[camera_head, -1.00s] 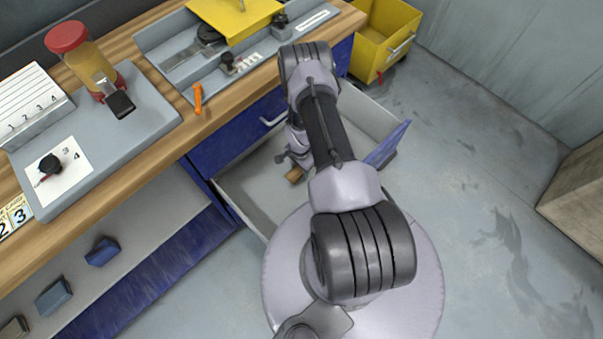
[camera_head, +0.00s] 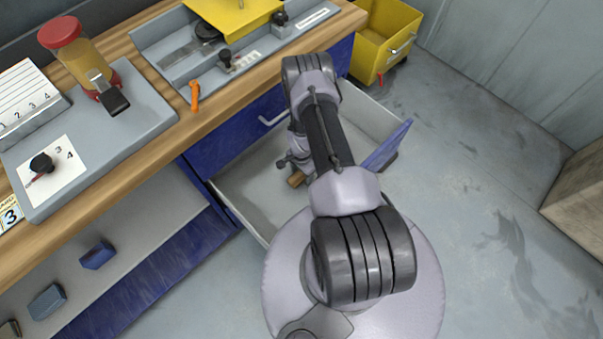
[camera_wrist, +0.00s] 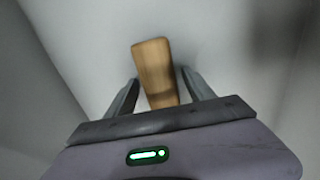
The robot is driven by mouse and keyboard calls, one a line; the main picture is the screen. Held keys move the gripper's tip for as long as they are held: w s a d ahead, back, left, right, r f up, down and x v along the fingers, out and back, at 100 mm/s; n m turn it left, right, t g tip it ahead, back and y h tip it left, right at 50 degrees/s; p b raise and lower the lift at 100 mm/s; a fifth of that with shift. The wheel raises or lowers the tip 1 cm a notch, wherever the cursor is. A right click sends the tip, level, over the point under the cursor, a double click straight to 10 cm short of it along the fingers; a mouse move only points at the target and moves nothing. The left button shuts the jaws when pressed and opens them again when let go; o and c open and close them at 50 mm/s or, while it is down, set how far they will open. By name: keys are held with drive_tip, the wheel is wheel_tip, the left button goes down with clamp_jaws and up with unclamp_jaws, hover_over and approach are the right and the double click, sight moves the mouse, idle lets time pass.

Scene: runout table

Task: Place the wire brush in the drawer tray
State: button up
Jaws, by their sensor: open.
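The wire brush shows as a pale wooden handle (camera_wrist: 155,72) in the wrist view; its bristles are hidden. In the head view a small brown end of it (camera_head: 297,179) shows beside my arm. It is inside the open drawer tray (camera_head: 250,190), whose light grey floor also shows in the wrist view (camera_wrist: 95,40). My gripper (camera_wrist: 160,80) is open, with one finger on each side of the handle and gaps visible between. In the head view my arm hides most of my gripper. Whether the brush touches the drawer floor is hard to tell.
The drawer's blue front (camera_head: 387,146) stands out to the right. A wooden bench top (camera_head: 150,150) above holds a grey tray (camera_head: 165,45), an orange item (camera_head: 195,95) and a red-lidded jar (camera_head: 75,45). A yellow bin (camera_head: 385,40) stands behind the drawer.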

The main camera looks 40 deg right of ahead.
wheel_tip(320, 180, up, 12)
drive_tip(key=p, duration=0.4)
drive_tip(key=shift+r+p, duration=0.15)
drive_tip(key=shift+p, duration=0.15)
